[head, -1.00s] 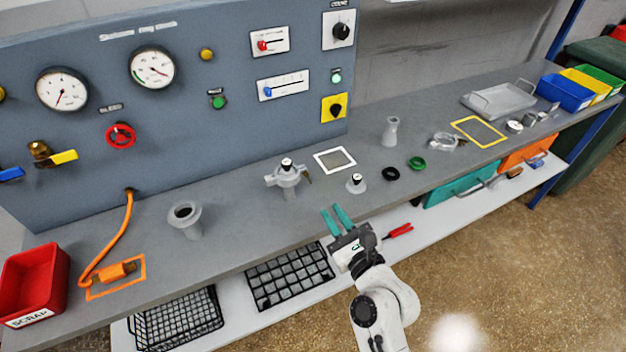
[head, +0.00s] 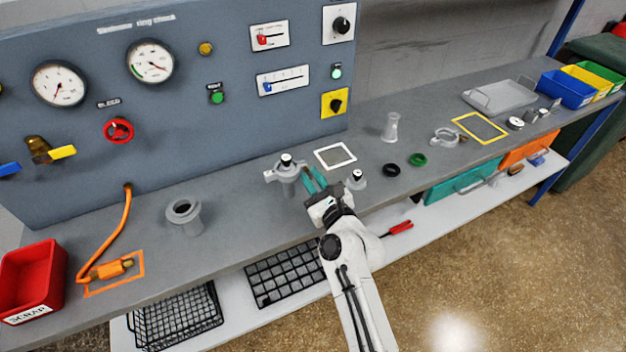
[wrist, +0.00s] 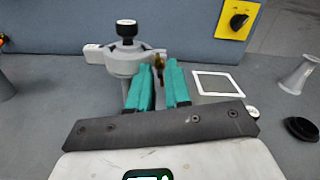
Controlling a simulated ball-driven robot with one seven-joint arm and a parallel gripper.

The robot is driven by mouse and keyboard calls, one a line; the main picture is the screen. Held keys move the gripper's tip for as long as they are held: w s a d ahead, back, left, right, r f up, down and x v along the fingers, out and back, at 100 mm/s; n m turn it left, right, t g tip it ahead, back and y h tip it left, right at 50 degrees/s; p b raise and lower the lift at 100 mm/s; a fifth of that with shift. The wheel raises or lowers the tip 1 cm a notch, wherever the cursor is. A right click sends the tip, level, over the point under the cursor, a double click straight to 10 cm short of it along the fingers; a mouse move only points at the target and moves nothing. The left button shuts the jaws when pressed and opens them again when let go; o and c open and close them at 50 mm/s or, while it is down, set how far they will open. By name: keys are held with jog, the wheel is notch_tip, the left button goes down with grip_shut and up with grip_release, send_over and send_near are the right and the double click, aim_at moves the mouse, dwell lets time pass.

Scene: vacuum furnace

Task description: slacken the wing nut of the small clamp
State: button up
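The small clamp (head: 284,174) is a grey ring around a fitting with a black-topped knob, standing on the bench; it also shows in the wrist view (wrist: 122,62). Its brass-coloured wing nut (wrist: 160,61) sticks out at the clamp's right side in the wrist view. My gripper (head: 315,180) has two teal fingers, parted and empty, just right of the clamp in the head view. In the wrist view the fingertips (wrist: 159,68) point at the wing nut, which appears in line with the gap. I cannot tell whether they touch it. In the head view the fingers largely hide the wing nut.
A white-framed square (head: 335,156) lies behind my gripper. A small black-topped fitting (head: 356,180) stands close to its right. Black (head: 391,170) and green (head: 418,160) rings lie further right. A grey flanged tube (head: 185,215) stands left. The panel (head: 200,120) rises behind.

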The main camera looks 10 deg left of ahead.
jog(key=shift+c, duration=0.3)
grip_shut()
jog(key=shift+n, duration=0.3)
jog(key=n+b, duration=0.1)
jog(key=n, duration=0.5)
jog(key=shift+f, duration=0.1)
jog(key=n+b, duration=0.1)
jog(key=n, duration=0.3)
jog(key=shift+n+b, duration=0.35)
jog(key=shift+n, duration=0.05)
jog(key=shift+n+b, duration=0.55)
jog(key=shift+n, duration=1.15)
